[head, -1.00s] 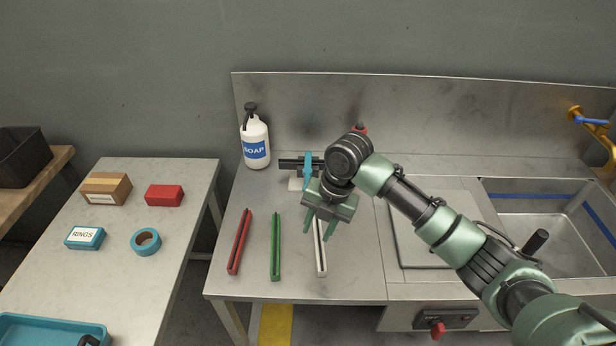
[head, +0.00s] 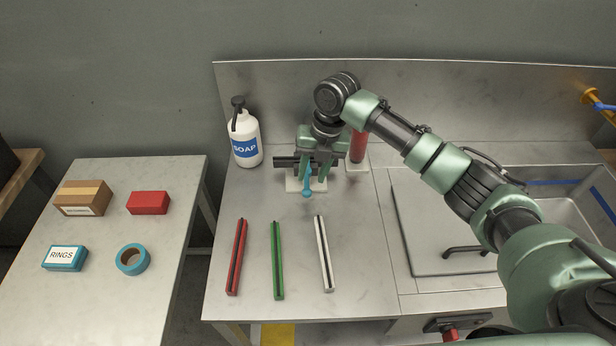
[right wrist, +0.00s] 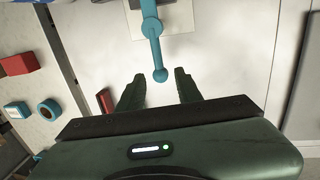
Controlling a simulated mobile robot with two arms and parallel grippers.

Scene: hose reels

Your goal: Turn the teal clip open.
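The teal clip (head: 307,190) has a lever with a round knob at its end. It sits on a black bar (head: 284,162) above a white base plate (head: 320,185), and its lever points toward the front of the counter. It also shows in the right wrist view (right wrist: 152,28). My right gripper (head: 316,173) is over the clip, its fingers pointing down. In the right wrist view its two fingers (right wrist: 159,77) are apart, with the lever's knob between or just beyond the tips; contact cannot be told. The clip's upper part is partly hidden by the gripper. My left gripper is not in view.
A soap bottle (head: 246,138) stands left of the clip and a red cylinder (head: 358,146) right of it. Red (head: 237,257), green (head: 277,260) and white (head: 324,254) strips lie in front. A sink is at right. A side table at left holds boxes and a teal ring.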

